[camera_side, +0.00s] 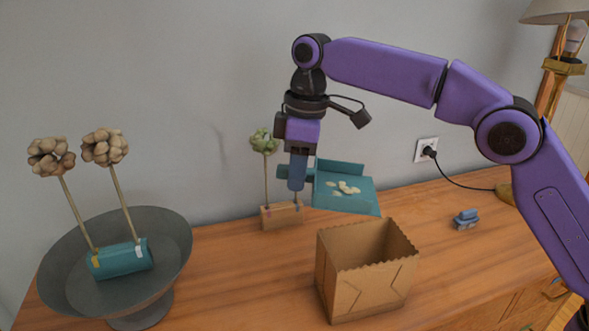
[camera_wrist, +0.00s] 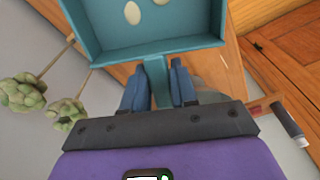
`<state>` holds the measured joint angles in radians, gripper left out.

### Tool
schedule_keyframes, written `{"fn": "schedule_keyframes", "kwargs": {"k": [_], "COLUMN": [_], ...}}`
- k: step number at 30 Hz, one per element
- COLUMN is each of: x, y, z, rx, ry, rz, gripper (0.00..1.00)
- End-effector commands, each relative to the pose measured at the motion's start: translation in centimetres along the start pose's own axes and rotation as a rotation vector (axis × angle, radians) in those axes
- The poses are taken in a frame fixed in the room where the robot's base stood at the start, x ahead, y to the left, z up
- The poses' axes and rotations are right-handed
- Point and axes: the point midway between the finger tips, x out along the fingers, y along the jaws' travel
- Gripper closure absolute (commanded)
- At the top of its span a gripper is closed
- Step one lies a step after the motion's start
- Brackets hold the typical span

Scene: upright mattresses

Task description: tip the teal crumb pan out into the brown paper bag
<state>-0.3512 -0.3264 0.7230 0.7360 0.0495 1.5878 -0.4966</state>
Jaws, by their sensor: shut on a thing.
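The teal crumb pan (camera_side: 335,201) is a shallow tray with several pale flakes in it. It is held up by its short handle, behind the brown paper bag and higher than its base. In the wrist view the pan (camera_wrist: 160,47) fills the top, with pale flakes inside. My gripper (camera_side: 297,184) points down; in the wrist view its blue fingers (camera_wrist: 158,88) are shut on the handle. The brown paper bag (camera_side: 365,285) stands upright and open on the table, with a zigzag rim. The bag's inside bottom is hidden.
A wooden block (camera_side: 281,217) with a green flower head stands just below my gripper. A grey bowl (camera_side: 95,280) at left holds a teal cylinder with two beige-headed stems. A small blue object (camera_side: 466,219) lies right of the bag. A lamp (camera_side: 565,65) stands far right.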

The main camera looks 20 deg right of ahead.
Motion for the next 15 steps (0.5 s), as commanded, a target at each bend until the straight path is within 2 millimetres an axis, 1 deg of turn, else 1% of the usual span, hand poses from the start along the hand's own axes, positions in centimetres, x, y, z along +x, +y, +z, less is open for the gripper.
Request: {"fn": "schedule_keyframes", "kwargs": {"k": [15], "x": [-0.6], "y": [0.0], "z": [1.6], "rx": [0.002], "ry": [0.237], "rz": [-0.001], "gripper": [1.00]}}
